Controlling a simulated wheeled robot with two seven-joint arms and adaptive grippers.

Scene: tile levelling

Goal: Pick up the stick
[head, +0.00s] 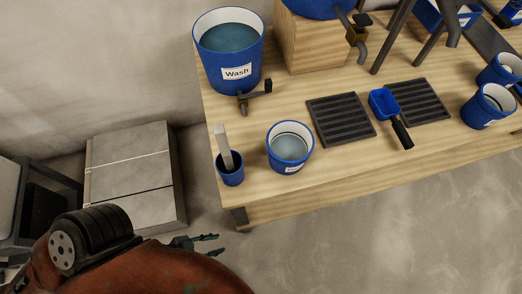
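A light grey flat stick (223,145) stands tilted in a small dark blue cup (231,174) near the left front corner of the wooden table. Its lower end is hidden inside the cup. My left gripper (219,244) is below and in front of the table's left corner, apart from the cup and stick. Its two dark fingers are spread with a gap between them, and nothing shows between them. My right gripper is not in view.
On the table (262,203) are a large "Wash" bucket (228,75) with a tap, a smaller water bucket (289,153), dark grates (341,119) and a blue scoop (384,104). Stacked tiles (132,170) lie on the floor at left. The floor in front is clear.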

